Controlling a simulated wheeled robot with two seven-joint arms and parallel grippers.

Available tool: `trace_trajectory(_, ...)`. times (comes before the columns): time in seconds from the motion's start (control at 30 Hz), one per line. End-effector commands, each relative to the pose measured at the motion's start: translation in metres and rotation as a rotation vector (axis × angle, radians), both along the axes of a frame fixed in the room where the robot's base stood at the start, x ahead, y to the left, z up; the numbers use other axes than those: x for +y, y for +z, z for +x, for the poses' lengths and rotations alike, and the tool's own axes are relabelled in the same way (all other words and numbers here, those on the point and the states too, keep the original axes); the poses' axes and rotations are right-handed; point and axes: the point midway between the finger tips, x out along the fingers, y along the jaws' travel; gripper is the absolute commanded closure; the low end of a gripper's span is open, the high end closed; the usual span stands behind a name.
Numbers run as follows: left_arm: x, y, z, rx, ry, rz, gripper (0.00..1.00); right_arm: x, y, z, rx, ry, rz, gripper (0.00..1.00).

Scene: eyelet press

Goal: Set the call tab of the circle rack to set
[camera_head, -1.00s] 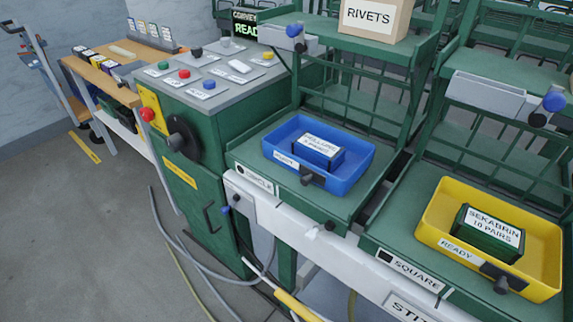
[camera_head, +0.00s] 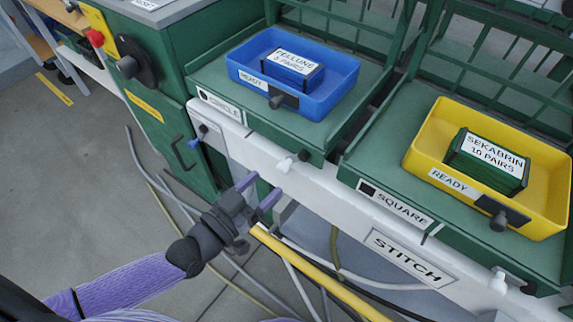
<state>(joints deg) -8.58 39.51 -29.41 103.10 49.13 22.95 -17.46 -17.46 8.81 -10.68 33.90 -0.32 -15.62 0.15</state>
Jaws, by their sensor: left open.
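The circle rack carries a "CIRCLE" label (camera_head: 220,106) on its green shelf's front edge. A small white tab (camera_head: 286,164) with a dark knob beside it sticks out below that shelf, at the white rail. I cannot tell which position it is set to. A blue-tipped lever (camera_head: 194,142) shows on the grey plate further left. My left gripper (camera_head: 258,191) is open and empty, its two purple fingers pointing up toward the rail, below and left of the white tab and apart from it. My right gripper is out of view.
A blue bin (camera_head: 322,106) stands on the circle shelf. A yellow bin (camera_head: 545,190) stands on the square shelf to the right, with a similar white tab (camera_head: 498,283) below. A yellow bar (camera_head: 320,272) and several hoses lie below the rail.

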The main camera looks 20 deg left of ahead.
Motion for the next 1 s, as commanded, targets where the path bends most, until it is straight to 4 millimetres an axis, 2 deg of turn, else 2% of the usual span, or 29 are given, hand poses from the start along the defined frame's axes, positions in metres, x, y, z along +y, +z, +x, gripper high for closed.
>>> trace_trajectory(0.1, -0.012, -0.003, 0.028, -0.002, 0.001, -0.003, 0.31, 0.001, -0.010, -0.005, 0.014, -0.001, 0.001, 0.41)
trace_trajectory(0.3, -0.023, -0.002, 0.053, 0.001, 0.002, 0.000, 0.31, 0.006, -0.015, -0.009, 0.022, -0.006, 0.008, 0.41)
trace_trajectory(0.67, -0.026, -0.001, 0.058, 0.002, 0.000, 0.002, 0.33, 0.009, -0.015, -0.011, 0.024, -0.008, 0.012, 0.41)
trace_trajectory(0.9, -0.026, -0.001, 0.058, 0.003, 0.001, 0.001, 0.84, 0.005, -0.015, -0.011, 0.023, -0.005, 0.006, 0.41)
trace_trajectory(0.97, -0.026, -0.001, 0.058, 0.003, 0.001, 0.001, 0.97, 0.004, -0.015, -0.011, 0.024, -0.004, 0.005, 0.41)
trace_trajectory(1.0, -0.026, -0.001, 0.058, 0.002, 0.001, 0.001, 1.00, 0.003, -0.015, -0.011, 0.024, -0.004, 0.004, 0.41)
